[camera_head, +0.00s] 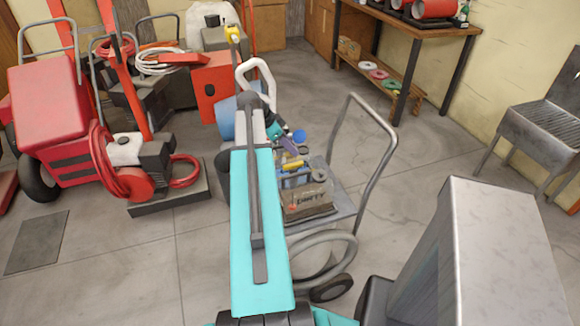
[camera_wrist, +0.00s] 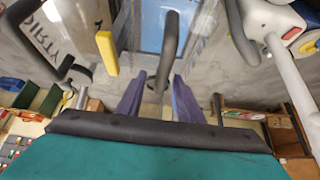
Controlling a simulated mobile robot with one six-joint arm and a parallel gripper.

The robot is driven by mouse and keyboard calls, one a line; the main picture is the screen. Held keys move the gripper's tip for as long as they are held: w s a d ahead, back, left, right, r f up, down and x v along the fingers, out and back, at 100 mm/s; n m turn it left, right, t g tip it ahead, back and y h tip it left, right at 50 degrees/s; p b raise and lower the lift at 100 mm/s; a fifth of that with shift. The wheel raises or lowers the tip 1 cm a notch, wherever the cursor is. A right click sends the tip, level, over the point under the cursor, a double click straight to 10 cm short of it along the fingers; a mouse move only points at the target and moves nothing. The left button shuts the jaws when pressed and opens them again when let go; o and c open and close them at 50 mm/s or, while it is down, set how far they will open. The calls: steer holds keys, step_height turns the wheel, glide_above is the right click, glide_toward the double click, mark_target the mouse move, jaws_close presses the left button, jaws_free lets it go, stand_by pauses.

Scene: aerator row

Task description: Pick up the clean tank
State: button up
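My gripper (camera_wrist: 160,78) shows two purple fingers, apart, with a dark curved handle (camera_wrist: 168,42) in line with the gap between them. I cannot tell whether the handle is inside the gap or beyond it; neither finger visibly grips it. Behind the handle is a blue tank (camera_wrist: 150,28), probably the clean tank; no clean label is readable. In the head view my gripper (camera_head: 288,148) is over the tanks on a grey cart, partly hidden by my teal arm. A grey tank marked DIRTY (camera_head: 308,202) sits at the cart's front; it also shows in the wrist view (camera_wrist: 32,35).
A yellow grip (camera_wrist: 107,53) stands left of the fingers, and a white handle (camera_wrist: 275,30) is at right. The cart's push bar (camera_head: 378,130) rises at right. Red machines (camera_head: 65,100) stand at left, a bench (camera_head: 410,22) at the back. Floor beyond the cart is clear.

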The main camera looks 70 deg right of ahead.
steer(key=shift+c, duration=0.6)
jaws_close()
stand_by(0.9)
